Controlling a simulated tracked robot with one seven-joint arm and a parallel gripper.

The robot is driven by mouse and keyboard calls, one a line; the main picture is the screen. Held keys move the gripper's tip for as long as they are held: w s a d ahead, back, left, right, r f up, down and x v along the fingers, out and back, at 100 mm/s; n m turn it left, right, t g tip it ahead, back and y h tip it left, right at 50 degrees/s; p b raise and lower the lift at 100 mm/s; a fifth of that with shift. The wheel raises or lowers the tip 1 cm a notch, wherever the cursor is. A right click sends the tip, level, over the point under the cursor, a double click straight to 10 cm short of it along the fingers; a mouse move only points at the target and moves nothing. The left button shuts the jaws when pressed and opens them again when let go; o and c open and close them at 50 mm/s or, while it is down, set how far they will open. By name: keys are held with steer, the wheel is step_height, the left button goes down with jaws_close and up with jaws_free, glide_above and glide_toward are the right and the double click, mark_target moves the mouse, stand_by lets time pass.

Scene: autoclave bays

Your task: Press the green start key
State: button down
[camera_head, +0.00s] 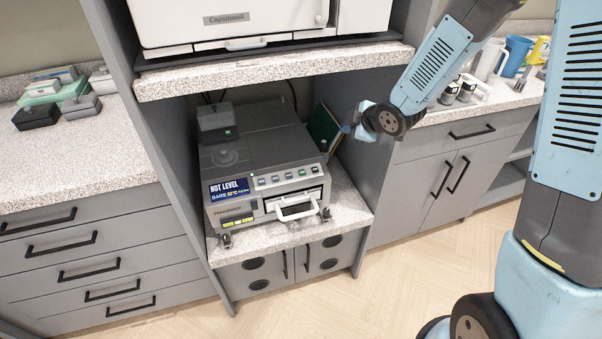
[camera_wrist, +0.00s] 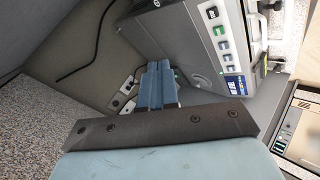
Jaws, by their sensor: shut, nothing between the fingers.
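The grey benchtop autoclave (camera_head: 265,150) stands on the speckled shelf of the middle bay. Its sloped front strip carries a row of several small keys. A green key (camera_head: 301,172) is second from the right in the row; it also shows in the wrist view (camera_wrist: 219,30). The display (camera_head: 230,187) at the strip's left reads "NOT LEVEL", with smaller text below. My gripper (camera_head: 346,128) is at the bay's right side, right of and above the keys, touching none of them. In the wrist view its blue fingers (camera_wrist: 158,82) are together and empty.
The bay's right side panel (camera_head: 343,95) stands close to my arm. A dark green binder (camera_head: 323,127) leans beside the autoclave. A white handle (camera_head: 296,208) juts from its front. The upper shelf (camera_head: 270,68) overhangs it, bearing a white unit (camera_head: 235,22). The floor in front is clear.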

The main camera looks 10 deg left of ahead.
mark_target(302, 172)
steer(key=s+a+f+n+g+y, duration=0.2)
steer(key=s+a+f+n+y, duration=0.2)
steer(key=a+f, duration=0.4)
steer(key=shift+a, duration=1.05)
steer(key=shift+w+f, duration=0.1)
steer(key=shift+f, duration=0.05)
steer(key=shift+w+a+f, duration=0.25)
steer(key=shift+w+f, duration=0.15)
steer(key=shift+f, duration=0.95)
steer(key=shift+w+a+f, duration=0.2)
steer(key=shift+w+f, duration=0.15)
steer(key=shift+f, duration=1)
steer(key=shift+w+a+f, duration=0.25)
steer(key=shift+w+f, duration=0.15)
steer(key=shift+f, duration=0.95)
steer(key=shift+f, duration=0.1)
steer(key=shift+w+f, duration=0.15)
steer(key=shift+f, duration=0.1)
steer(key=shift+w+a+f, duration=0.1)
steer(key=shift+a+f, duration=0.05)
steer(key=shift+f, duration=0.2)
steer(key=shift+r, duration=0.1)
steer(key=shift+s+r, duration=0.25)
steer(key=shift+r, duration=0.4)
